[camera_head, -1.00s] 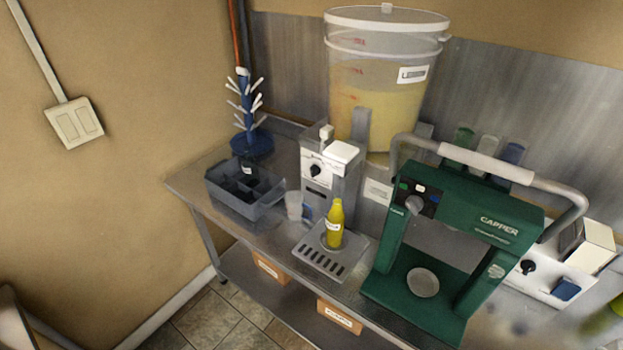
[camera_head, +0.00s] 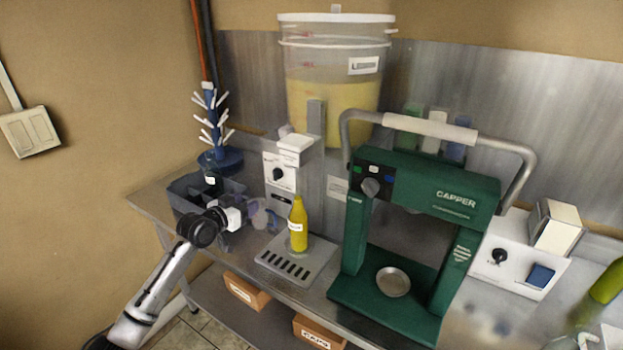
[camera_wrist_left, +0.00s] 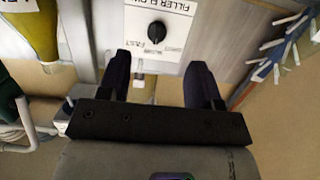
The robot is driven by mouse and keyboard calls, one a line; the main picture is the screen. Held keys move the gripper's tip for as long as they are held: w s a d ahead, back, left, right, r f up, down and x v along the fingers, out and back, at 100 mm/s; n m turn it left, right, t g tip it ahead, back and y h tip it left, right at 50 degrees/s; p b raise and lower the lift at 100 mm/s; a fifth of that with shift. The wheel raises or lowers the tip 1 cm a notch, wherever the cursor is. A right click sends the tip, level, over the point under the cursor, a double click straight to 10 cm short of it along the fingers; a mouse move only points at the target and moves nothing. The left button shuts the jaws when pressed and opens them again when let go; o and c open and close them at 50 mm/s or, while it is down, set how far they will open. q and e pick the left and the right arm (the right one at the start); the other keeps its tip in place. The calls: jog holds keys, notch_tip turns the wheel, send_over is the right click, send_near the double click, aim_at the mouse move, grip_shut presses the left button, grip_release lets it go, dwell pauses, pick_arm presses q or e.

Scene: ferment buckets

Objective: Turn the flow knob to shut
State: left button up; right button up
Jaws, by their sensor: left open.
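The flow knob (camera_head: 278,174) is a small black dial on the white front panel of the filler, above and behind the yellow bottle. In the left wrist view the knob (camera_wrist_left: 156,32) sits at the top centre, beneath "FILLER FLOW" lettering that appears upside down, with a "FAST" mark beside it. I cannot tell exactly where its pointer stands. My left gripper (camera_head: 262,216) is below the knob, left of the bottle. In the left wrist view my left gripper (camera_wrist_left: 158,75) has its dark fingers spread and empty, apart from the knob. My right gripper is not in view.
A filled yellow bottle (camera_head: 298,228) stands on the drip tray (camera_head: 282,272) close right of my left gripper. A grey crate (camera_head: 180,197) and drying tree (camera_head: 213,125) are at the left. The green capper (camera_head: 425,190) stands to the right.

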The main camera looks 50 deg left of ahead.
aim_at(274, 174)
pick_arm(q)
jog(key=shift+t, duration=0.9)
jog(key=r+x, duration=0.1)
jog(key=x, duration=0.7)
jog(key=r+p+x, duration=0.1)
jog(key=x, duration=0.3)
jog(key=shift+s+a+r, duration=0.15)
jog(key=shift+a+r, duration=0.15)
jog(key=shift+r, duration=0.05)
jog(key=shift+x, duration=0.9)
jog(key=c, duration=0.8)
jog(key=shift+c, duration=0.2)
